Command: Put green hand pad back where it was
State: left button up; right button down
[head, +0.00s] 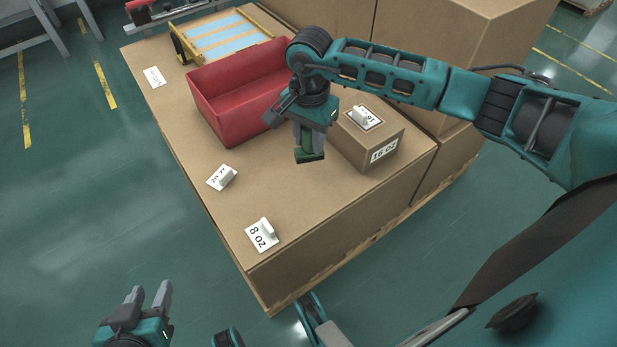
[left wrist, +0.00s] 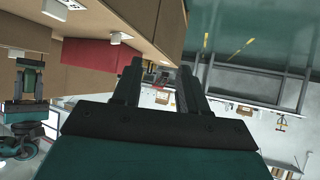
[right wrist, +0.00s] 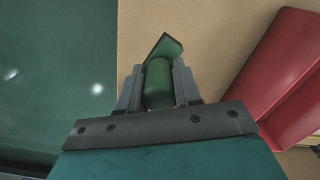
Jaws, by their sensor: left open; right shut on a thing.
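The green hand pad (head: 309,155) is held by my right gripper (head: 306,140) above the cardboard surface, between the red bin and the 16 oz box. In the right wrist view the green hand pad (right wrist: 160,78) sits between the two fingers, its flat plate at the far end. The fingers partly hide its handle. My right gripper is shut on it. My left gripper (head: 150,296) is open and empty, low at the left and away from the cardboard. In the left wrist view its fingers (left wrist: 163,82) are apart with nothing between them.
The red bin (head: 226,112) stands behind the pad. The 16 oz box (head: 363,150) is to the right, with a white piece on top. Labels with white pieces, one reading 8 oz (head: 262,236), lie near the front. A blue-striped frame (head: 222,40) is at the back.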

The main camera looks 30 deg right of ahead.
notch_tip(320, 180, down, 12)
jog(key=b, duration=0.3)
jog(key=shift+f, duration=0.2)
jog(key=shift+r, duration=0.1)
jog(key=shift+f, duration=0.25)
jog(key=c, duration=0.8)
grip_release()
pick_arm(q)
jog(key=shift+w+d+f+h, duration=0.3)
jog(key=shift+d+f, duration=0.3)
jog(key=shift+f, duration=0.1)
pick_arm(e)
jog(key=shift+r, duration=0.1)
